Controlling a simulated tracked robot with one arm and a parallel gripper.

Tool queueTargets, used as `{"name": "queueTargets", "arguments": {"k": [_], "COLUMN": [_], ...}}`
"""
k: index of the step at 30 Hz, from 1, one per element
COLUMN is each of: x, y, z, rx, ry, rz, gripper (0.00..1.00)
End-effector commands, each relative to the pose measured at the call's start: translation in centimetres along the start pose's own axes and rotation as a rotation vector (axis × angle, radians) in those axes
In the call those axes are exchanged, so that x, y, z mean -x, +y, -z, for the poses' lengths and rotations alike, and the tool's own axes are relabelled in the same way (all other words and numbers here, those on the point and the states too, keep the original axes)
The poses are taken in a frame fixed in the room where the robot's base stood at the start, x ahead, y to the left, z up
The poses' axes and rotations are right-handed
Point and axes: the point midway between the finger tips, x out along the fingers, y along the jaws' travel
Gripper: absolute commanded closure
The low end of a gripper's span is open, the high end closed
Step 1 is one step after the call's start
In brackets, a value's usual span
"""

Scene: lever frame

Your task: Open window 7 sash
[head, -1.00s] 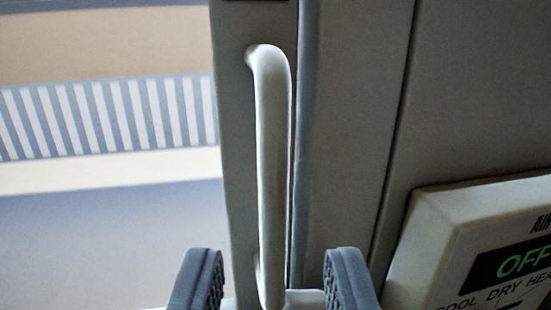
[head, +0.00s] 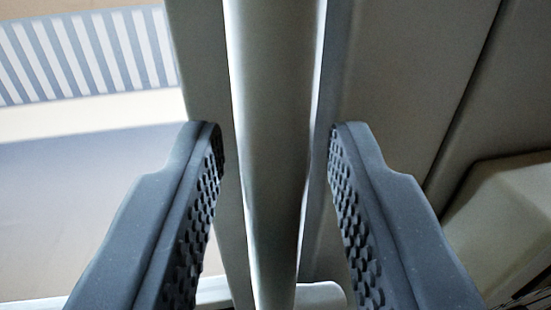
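A pale vertical bar handle (head: 275,130) runs down the middle of the view on the window's grey-green sash frame (head: 198,60). My gripper (head: 277,135) is open, with one dark textured finger on each side of the handle. Gaps show between both fingers and the handle, so it is not clamped. The window pane (head: 80,200) is left of the frame, with a striped band seen through or on it. The handle's upper end is outside the picture. No window number is visible.
A grey wall panel (head: 415,80) with a dark seam lies to the right. A beige box (head: 505,220) juts out at the lower right, near the right finger. A pale ledge (head: 320,292) crosses below the handle.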

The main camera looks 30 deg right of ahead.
Motion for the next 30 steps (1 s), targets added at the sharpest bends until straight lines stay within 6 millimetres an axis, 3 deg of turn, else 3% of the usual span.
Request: {"name": "queueTargets", "arguments": {"k": [2,5,6,14,20,30], "x": [0.0,0.0,0.0,0.1,0.4,1.5], "y": [0.0,-0.1,-0.1,-0.3,-1.8,-7.7], "z": [0.0,0.0,0.0,-0.1,-0.3,-0.5], "rx": [0.0,0.0,0.0,0.001,0.002,0.001], "ry": [0.0,0.0,0.0,0.001,0.004,0.006], "rz": [0.0,0.001,0.001,0.001,0.002,0.005], "gripper": [0.69,0.97,1.0,1.0,1.0,1.0]}}
